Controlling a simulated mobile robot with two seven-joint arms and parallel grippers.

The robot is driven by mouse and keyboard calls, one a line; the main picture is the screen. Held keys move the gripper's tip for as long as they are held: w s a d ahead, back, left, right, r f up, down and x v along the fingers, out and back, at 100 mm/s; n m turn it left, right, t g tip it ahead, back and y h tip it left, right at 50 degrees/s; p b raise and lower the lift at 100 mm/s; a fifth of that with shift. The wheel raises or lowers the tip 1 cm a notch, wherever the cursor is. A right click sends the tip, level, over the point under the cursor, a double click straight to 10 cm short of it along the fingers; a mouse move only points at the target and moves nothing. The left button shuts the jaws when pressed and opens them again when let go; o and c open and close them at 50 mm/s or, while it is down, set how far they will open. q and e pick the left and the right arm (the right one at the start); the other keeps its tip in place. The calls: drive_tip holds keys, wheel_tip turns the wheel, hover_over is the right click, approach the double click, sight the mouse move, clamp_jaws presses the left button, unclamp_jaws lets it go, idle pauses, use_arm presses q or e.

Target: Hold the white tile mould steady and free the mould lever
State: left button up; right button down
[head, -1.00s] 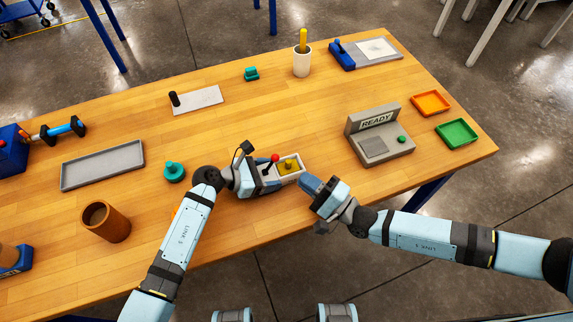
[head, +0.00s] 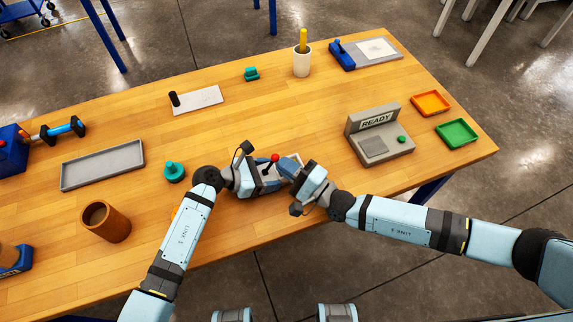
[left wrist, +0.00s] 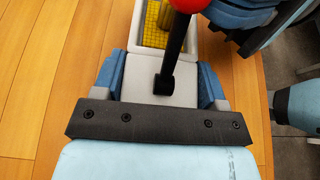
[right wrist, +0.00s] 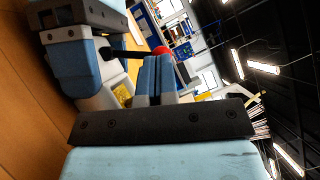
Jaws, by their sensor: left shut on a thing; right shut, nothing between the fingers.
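The white tile mould (left wrist: 150,85) lies near the table's front edge, with a yellow insert (left wrist: 155,25) in its well. My left gripper (left wrist: 160,88) is shut on the mould, one blue finger on each side of it. The mould lever (left wrist: 174,50) is a black rod with a red knob (head: 275,158), standing up from the mould. My right gripper (head: 288,168) is shut and empty, its fingers over the mould's right end, hiding the yellow insert in the head view. In the right wrist view the knob (right wrist: 161,50) shows just past its fingertips (right wrist: 156,58); I cannot tell whether they touch.
A grey READY station (head: 380,140) stands to the right, with orange (head: 431,104) and green (head: 456,132) trays beyond it. A teal knobbed piece (head: 174,171), a grey tray (head: 102,165) and a brown cup (head: 106,222) are to the left.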

sight(266, 169)
drive_tip(key=shift+s+a+r+n+h, duration=0.1)
drive_tip(key=shift+a+r+n+h, duration=0.15)
drive_tip(key=shift+n+h, duration=0.2)
drive_tip(key=shift+s+a+r+n+g, duration=0.15)
drive_tip(key=shift+a+r+n+g, duration=0.2)
drive_tip(key=shift+n+g, duration=0.3)
drive_tip(key=n, duration=0.1)
drive_tip(key=a+n+h, duration=0.1)
drive_tip(key=a+g, duration=0.1)
drive_tip(key=shift+s+r+n+h, duration=0.3)
drive_tip(key=shift+r+n+h, duration=0.05)
drive_tip(key=shift+r+n, duration=0.05)
drive_tip(key=shift+s+a, duration=0.3)
drive_tip(key=shift+a, duration=0.6)
drive_tip(key=r+v, duration=0.2)
drive_tip(key=v, duration=0.9)
drive_tip(key=s+a+r+v, duration=0.1)
drive_tip(key=r+v, duration=0.1)
drive_tip(key=v, duration=1)
drive_tip(key=shift+r, duration=0.4)
